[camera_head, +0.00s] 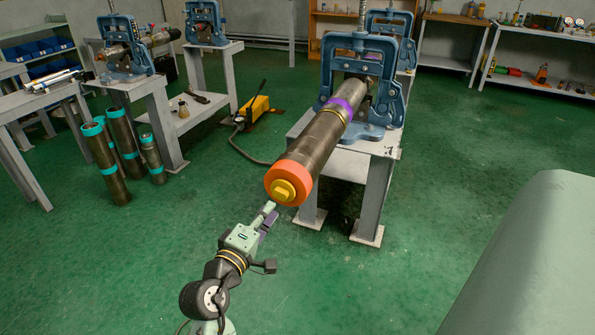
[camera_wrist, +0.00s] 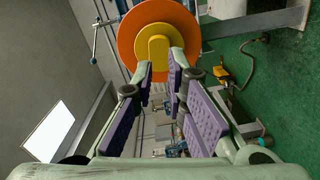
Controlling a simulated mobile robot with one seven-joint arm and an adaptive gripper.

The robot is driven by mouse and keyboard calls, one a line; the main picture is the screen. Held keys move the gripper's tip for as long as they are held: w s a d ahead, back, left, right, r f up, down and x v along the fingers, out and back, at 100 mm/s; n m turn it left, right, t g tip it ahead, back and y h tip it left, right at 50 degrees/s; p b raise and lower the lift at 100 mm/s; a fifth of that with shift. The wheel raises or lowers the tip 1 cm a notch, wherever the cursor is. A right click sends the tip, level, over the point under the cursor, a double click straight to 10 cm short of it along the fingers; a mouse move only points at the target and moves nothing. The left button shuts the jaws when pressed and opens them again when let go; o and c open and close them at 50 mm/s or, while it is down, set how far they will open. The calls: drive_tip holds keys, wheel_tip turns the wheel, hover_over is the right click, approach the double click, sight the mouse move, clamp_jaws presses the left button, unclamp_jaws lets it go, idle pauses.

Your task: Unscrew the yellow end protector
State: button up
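The yellow end protector (camera_head: 286,190) sits in the middle of an orange ring (camera_head: 305,181) on the near end of a dark pipe (camera_head: 321,138). The pipe is clamped in a blue vise (camera_head: 370,75). The protector also shows in the wrist view (camera_wrist: 158,52), with a raised grip piece at its centre. My gripper (camera_head: 268,208) is just below and left of the protector in the head view. In the wrist view (camera_wrist: 160,65), its purple-padded fingers are apart, with their tips at the lower part of the grip piece. I cannot tell if they touch it.
A grey bench (camera_head: 376,150) carries the vise. A yellow hand pump (camera_head: 257,107) with a hose lies on the green floor. Several upright pipes (camera_head: 122,140) with teal bands stand at left. A pale rounded shape (camera_head: 535,255) fills the lower right. Floor around the arm is clear.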

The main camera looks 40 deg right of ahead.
drive_tip(key=shift+o, duration=0.7)
drive_tip(key=shift+a, duration=0.1)
drive_tip(key=v, duration=1.2)
